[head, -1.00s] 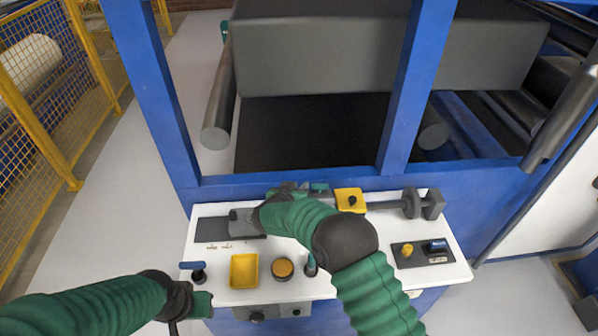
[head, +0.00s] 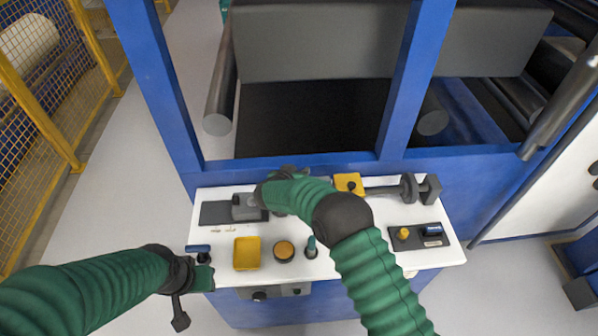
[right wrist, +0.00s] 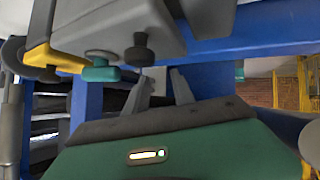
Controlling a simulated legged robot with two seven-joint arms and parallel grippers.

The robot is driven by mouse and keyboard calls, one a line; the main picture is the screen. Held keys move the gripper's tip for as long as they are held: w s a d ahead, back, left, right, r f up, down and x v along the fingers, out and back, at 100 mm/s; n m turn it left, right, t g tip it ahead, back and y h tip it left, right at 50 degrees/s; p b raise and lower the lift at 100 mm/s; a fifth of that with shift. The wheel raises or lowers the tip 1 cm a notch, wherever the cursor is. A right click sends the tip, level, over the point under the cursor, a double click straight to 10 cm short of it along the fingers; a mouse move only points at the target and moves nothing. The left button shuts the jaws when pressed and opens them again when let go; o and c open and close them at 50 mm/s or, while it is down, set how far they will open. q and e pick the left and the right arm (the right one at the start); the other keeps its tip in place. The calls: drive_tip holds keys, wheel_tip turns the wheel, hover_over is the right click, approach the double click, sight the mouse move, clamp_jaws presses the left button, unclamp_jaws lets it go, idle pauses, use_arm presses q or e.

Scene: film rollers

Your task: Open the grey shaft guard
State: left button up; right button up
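In the right wrist view, a grey cover (right wrist: 115,25), which looks like the shaft guard, fills the upper left, with a black knob (right wrist: 140,48) on it. My right gripper (right wrist: 160,76) has its two fingers apart with nothing between them; the tips are close to the knob, and I cannot tell whether they touch. In the head view, my right forearm and wrist hide most of that area. A grey block (head: 245,207) sits on a dark strip left of the wrist; I cannot tell if it is the same part. My left gripper (head: 192,278) is at the panel's left edge, its fingers unclear.
The white panel (head: 335,264) carries a yellow tray (head: 247,253), an orange round button (head: 284,251), a blue-handled lever (head: 198,248) beside my left gripper, and a yellow block (head: 348,184) by the shaft. A blue frame (head: 395,85) stands behind.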

drive_tip(key=v, duration=1.6)
drive_tip(key=shift+s+a, duration=0.2)
drive_tip(key=shift+s, duration=0.1)
drive_tip(key=shift+r, duration=0.15)
